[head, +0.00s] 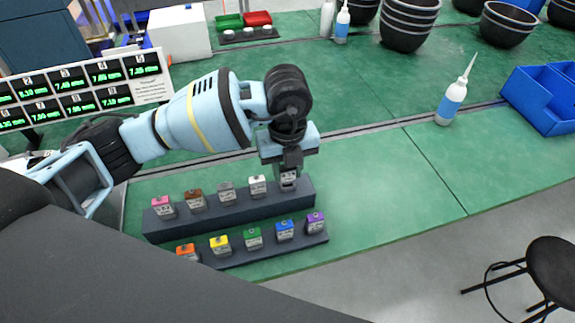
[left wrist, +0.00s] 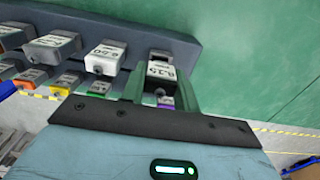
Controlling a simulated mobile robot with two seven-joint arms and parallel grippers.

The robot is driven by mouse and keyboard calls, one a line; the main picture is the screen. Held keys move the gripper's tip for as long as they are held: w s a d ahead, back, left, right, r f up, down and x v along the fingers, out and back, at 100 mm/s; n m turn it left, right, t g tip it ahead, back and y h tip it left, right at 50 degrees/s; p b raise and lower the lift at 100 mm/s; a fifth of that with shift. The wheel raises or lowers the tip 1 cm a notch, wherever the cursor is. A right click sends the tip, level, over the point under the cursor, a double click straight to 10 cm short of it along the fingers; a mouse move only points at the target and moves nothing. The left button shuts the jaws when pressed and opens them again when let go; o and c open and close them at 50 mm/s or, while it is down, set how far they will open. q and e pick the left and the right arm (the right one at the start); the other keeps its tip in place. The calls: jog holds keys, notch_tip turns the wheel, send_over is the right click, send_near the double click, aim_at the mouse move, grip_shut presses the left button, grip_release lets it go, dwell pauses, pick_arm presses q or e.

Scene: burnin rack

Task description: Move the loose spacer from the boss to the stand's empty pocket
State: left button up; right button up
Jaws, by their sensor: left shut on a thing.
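My left gripper (head: 290,168) points down at the right end of the dark stand's back row (head: 232,220). The same block (left wrist: 161,70) shows between the two fingers in the left wrist view, at the row's end. Whether it rests in a pocket or is slightly raised cannot be told. This held block is the likely spacer; I cannot make out a separate boss or an empty pocket. My right gripper is not in view.
Pink, brown, grey and white-topped blocks (head: 257,185) fill the back row to the left. The lower front row holds orange, yellow, green, blue and purple blocks (head: 315,221). A display board (head: 85,88) stands left.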

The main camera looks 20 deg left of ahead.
pick_arm(q)
jog(key=shift+f, duration=0.9)
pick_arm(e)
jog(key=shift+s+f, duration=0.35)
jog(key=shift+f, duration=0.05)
pick_arm(q)
jog(key=o, duration=1.1)
jog(key=shift+r, duration=3.95)
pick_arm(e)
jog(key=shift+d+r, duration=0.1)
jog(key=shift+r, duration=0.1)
